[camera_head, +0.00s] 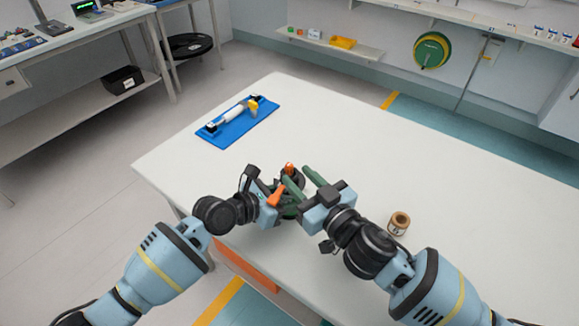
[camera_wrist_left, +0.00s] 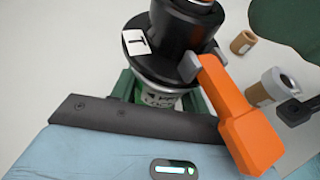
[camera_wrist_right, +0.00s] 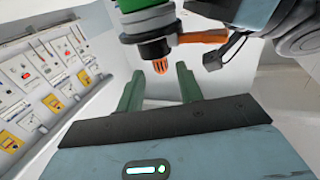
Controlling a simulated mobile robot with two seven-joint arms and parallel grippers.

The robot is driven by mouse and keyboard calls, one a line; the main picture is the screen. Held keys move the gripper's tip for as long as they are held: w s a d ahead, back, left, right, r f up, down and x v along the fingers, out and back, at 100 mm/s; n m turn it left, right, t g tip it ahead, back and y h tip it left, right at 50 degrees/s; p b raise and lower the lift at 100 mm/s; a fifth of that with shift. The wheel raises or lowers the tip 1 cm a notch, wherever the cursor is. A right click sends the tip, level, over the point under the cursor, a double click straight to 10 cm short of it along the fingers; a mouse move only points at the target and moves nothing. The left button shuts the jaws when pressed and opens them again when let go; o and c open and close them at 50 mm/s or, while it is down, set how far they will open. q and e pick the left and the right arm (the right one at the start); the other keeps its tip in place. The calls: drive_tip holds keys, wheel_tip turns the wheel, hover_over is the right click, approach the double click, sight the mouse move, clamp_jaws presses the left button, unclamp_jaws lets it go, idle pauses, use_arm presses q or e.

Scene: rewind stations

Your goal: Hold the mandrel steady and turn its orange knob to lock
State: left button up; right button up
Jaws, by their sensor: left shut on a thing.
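The mandrel is a black flanged body, and it shows in the left wrist view (camera_wrist_left: 180,30) with a white T label. An orange lever (camera_wrist_left: 235,115) sticks out from its side. My left gripper (camera_head: 284,205) is shut on the mandrel's narrower lower part, with green fingers on both sides. The ribbed orange knob (camera_wrist_right: 160,65) sits at the mandrel's end in the right wrist view and also shows in the head view (camera_head: 289,168). My right gripper (camera_wrist_right: 160,90) is open and empty, its green fingers apart and close to the knob, not touching it in that view.
A cardboard roll (camera_head: 399,223) stands on the white table (camera_head: 430,190), right of my right gripper. A blue base (camera_head: 240,124) with a white roller lies at the far left of the table.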

sight(292, 171)
drive_tip(key=shift+x, duration=2.2)
clamp_jaws()
